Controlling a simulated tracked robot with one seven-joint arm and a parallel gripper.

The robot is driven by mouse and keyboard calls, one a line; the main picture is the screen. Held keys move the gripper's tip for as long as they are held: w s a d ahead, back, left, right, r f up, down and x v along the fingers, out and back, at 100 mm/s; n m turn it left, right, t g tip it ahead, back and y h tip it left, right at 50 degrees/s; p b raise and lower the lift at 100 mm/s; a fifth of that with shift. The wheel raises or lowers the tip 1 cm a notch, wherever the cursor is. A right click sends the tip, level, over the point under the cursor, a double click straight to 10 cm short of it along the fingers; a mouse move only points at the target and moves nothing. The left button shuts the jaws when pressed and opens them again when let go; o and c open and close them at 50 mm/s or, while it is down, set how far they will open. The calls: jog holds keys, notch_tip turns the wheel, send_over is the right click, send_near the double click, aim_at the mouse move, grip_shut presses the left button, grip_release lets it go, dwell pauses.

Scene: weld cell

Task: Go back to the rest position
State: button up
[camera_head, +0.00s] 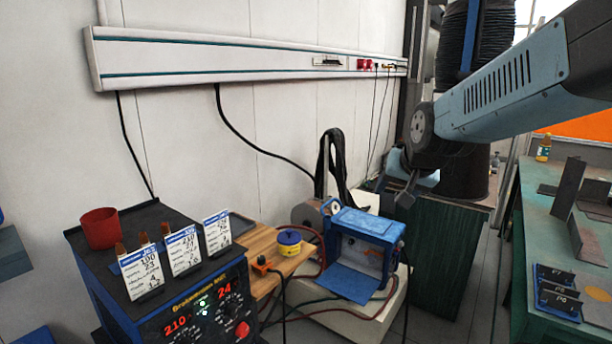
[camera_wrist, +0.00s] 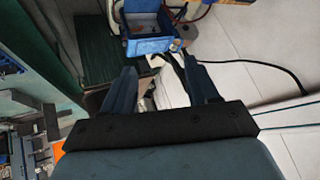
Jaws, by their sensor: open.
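My arm reaches in from the upper right in the head view. My gripper (camera_head: 402,180) hangs at its end, in front of the dark green cabinet and to the right of a blue box-shaped unit (camera_head: 367,225). In the wrist view my gripper (camera_wrist: 160,75) shows two dark fingers spread apart with nothing held between them. The blue unit (camera_wrist: 147,47) lies beyond the fingertips at the top of that view, apart from them.
A dark welding machine (camera_head: 170,270) with several label cards and a red cup (camera_head: 100,228) stands left. A yellow-and-blue tin (camera_head: 289,242) sits on a wooden board. A green workbench (camera_head: 540,210) with metal plates is right. Cables hang along the wall.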

jog(key=s+d+n+g+h, duration=0.1)
jog(key=s+d+n+g, duration=0.1)
jog(key=s, duration=1.6)
jog(key=shift+s+d+n, duration=0.4)
jog(key=shift+d+n, duration=0.1)
jog(key=shift+d, duration=0.6)
jog(key=shift+r, duration=0.1)
